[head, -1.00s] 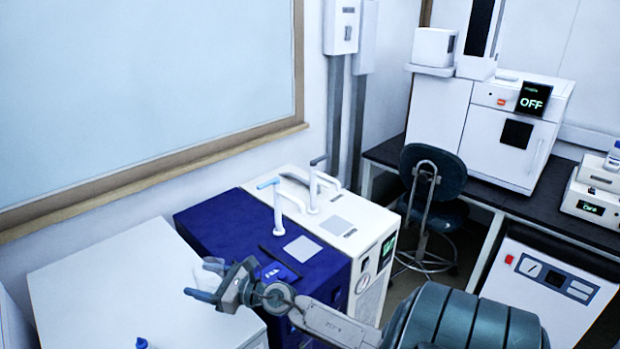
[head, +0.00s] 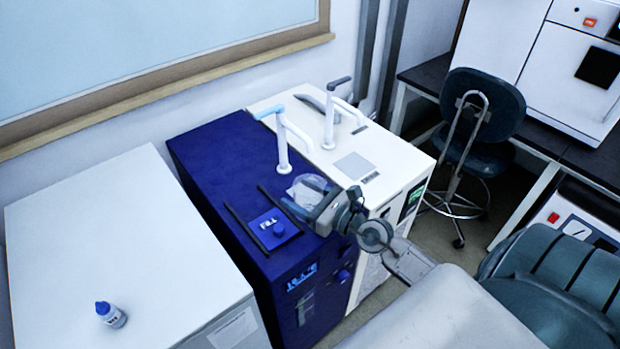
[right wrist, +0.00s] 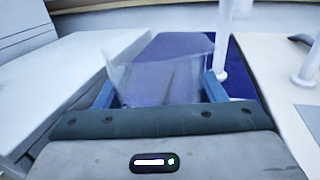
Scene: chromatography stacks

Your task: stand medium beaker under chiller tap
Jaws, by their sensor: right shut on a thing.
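My right gripper (head: 312,202) is shut on a clear beaker (head: 306,188), held over the blue cabinet's top, just in front of the blue-handled tap (head: 283,145). In the right wrist view the see-through beaker (right wrist: 160,72) sits between the two blue fingers. A second white tap (head: 330,118) with a dark handle stands on the white unit (head: 395,160), behind and right. I cannot tell which tap is the chiller's. Whether the beaker touches the cabinet top is unclear. My left gripper is not in view.
The blue cabinet (head: 215,150) has a FILL plate (head: 272,228) and two dark bars on top. A pale square pad (head: 355,166) lies on the white unit. A small bottle (head: 110,314) stands on the white bench (head: 120,220) at left. A stool (head: 482,110) stands behind.

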